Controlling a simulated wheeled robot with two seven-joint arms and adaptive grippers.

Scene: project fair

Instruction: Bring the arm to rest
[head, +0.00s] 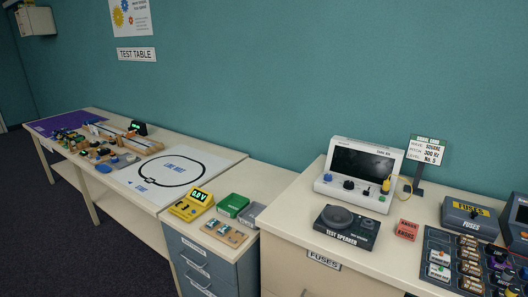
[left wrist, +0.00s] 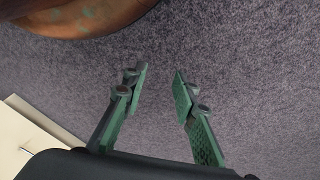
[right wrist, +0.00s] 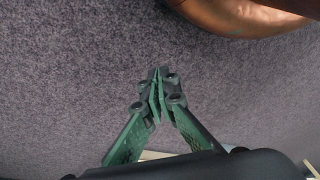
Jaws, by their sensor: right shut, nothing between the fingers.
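My left gripper (left wrist: 160,88) shows in the left wrist view, with its two green fingers apart and nothing between them. It hangs over the dark carpet (left wrist: 240,60). My right gripper (right wrist: 158,85) shows in the right wrist view, with its green fingertips together and empty, also over the carpet (right wrist: 80,70). Neither gripper nor arm shows in the head view.
In the head view, the right counter holds a white test device (head: 360,172), a test speaker (head: 346,227) and a fuse box (head: 470,216). A long table (head: 230,155) with a line mat (head: 165,172) runs left. A cream surface (left wrist: 30,140) edges the left wrist view.

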